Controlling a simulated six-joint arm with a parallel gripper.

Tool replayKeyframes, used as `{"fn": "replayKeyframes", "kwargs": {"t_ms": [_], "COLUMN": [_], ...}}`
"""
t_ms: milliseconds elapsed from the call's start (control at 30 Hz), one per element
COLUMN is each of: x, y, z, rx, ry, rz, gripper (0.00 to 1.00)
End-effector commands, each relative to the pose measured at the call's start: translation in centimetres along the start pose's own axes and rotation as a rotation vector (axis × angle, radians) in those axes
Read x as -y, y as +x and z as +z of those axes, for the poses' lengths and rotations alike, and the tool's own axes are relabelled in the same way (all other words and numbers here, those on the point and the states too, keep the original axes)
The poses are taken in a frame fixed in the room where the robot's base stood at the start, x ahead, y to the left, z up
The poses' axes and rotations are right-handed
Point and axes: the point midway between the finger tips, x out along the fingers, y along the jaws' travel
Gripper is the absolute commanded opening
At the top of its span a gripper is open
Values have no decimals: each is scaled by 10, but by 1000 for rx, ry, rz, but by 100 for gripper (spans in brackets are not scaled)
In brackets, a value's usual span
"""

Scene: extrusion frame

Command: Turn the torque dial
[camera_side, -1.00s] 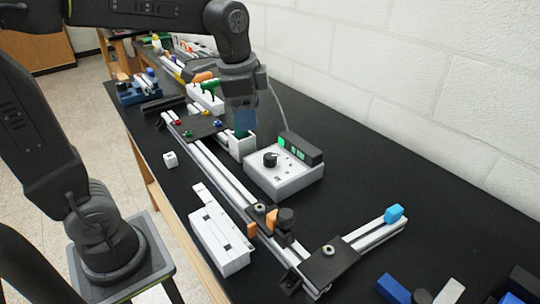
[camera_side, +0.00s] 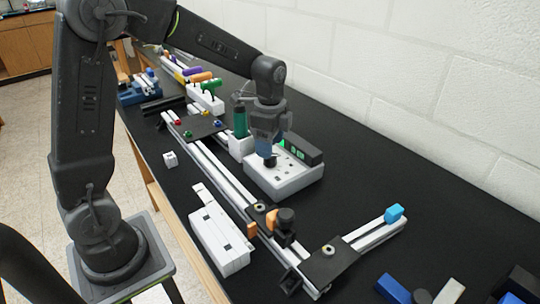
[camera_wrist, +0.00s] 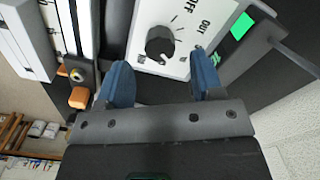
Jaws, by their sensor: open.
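The torque dial is a black knob with a white pointer mark (camera_wrist: 160,45) on a pale control box (camera_side: 292,181). In the wrist view "OFF" and "OUT" are printed beside it. My gripper (camera_side: 268,158) is over the box, pointing down, with its blue fingers right at the dial. In the wrist view my gripper (camera_wrist: 161,74) is open, with one finger to each side of the dial and the dial just beyond the tips. I cannot tell whether a finger touches it. In the side view the fingers partly hide the dial.
A green-handled tool (camera_side: 240,122) stands in a pale holder (camera_side: 239,148) beside the box. A dark display (camera_side: 305,149) with green lights rises at the box's back. Extrusion rails (camera_side: 222,172) run along the left. The black bench is clear right of the box.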

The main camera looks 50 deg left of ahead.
Motion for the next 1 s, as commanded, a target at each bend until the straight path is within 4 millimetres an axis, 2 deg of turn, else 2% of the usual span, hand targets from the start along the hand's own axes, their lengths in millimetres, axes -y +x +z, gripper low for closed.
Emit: {"fn": "replayKeyframes", "kwargs": {"t_ms": [100, 300, 667, 1000], "x": [-1, 0, 0, 0], "y": [21, 39, 43, 42], "z": [0, 0, 0, 0], "rx": [1, 0, 0, -1], "ry": [0, 0, 0, 0], "rz": [3, 0, -1, -1], "gripper": [61, 61, 60, 27]}}
